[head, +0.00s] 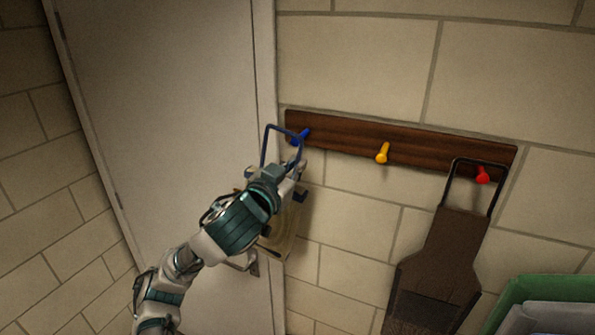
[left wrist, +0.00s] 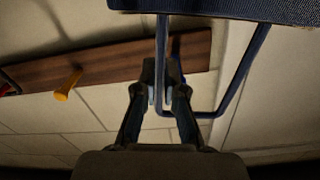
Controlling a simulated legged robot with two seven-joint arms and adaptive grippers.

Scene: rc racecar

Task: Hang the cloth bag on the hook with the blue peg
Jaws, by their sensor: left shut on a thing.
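The rack's blue peg (head: 304,133) is at the left end of a wooden board. My left gripper (head: 296,172) is just below it, shut on the bag's thin blue handle (head: 266,146). The handle's loop stands up above the gripper, its upper right corner overlapping the peg; I cannot tell whether it is around the peg or in front of it. The tan cloth bag (head: 291,226) hangs below, mostly hidden by my arm. In the left wrist view, the fingers (left wrist: 162,98) close on one side of the handle (left wrist: 238,75), with dark blue fabric at the top. My right gripper is not in view.
The board (head: 340,138) also carries a yellow peg (head: 382,153) and a red peg (head: 482,175). A brown bag (head: 440,262) hangs at the red peg. Green and grey items (head: 545,305) are at lower right. A grey door (head: 165,100) is left of the rack.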

